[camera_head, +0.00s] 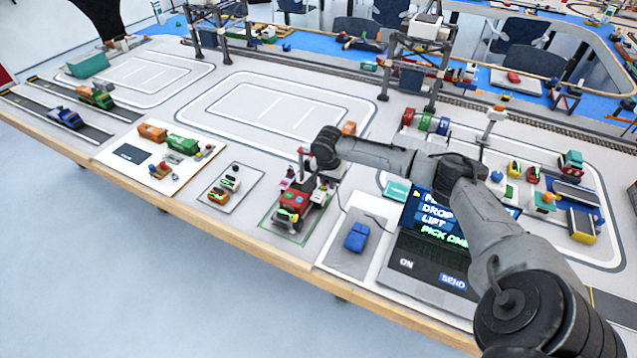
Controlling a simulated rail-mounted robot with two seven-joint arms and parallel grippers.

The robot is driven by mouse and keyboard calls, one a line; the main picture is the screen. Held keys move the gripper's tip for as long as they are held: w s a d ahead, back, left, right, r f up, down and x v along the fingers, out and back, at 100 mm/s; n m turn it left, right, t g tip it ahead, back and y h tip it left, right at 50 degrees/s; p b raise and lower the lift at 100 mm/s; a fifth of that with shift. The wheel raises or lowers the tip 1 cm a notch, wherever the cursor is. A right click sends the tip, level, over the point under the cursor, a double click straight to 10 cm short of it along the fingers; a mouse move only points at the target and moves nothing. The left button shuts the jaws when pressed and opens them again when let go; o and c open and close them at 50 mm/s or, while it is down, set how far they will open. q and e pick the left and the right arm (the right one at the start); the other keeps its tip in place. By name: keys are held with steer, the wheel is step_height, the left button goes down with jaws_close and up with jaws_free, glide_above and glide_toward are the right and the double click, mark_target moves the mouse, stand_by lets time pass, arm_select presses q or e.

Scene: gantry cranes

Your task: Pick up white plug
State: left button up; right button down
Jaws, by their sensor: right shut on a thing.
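My right arm reaches in from the right, and its gripper (310,182) points down over the red vehicle (293,200) on the green-edged mat at the front middle of the table. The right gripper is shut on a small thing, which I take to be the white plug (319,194). A pale piece shows at the vehicle's right side by the fingertips. It is too small and partly hidden to tell whether it is clear of the vehicle. My left gripper is not in view.
A laptop (435,265) stands open at right, partly behind my arm, with a blue mouse (356,237) beside it. A mat with small parts (230,187) and green and orange vehicles (183,144) lie left. A gantry crane (412,60) stands behind. The table's front edge is close.

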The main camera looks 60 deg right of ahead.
steer(key=s+d+r+p, duration=0.1)
steer(key=s+r, duration=0.3)
steer(key=s, duration=0.3)
steer(key=shift+s+d+r, duration=0.15)
steer(key=shift+s+r, duration=0.2)
steer(key=shift+s, duration=0.05)
steer(key=s+d+p, duration=0.2)
steer(key=d+p, duration=0.4)
steer(key=d, duration=0.3)
steer(key=shift+s, duration=0.3)
steer(key=shift+a, duration=0.1)
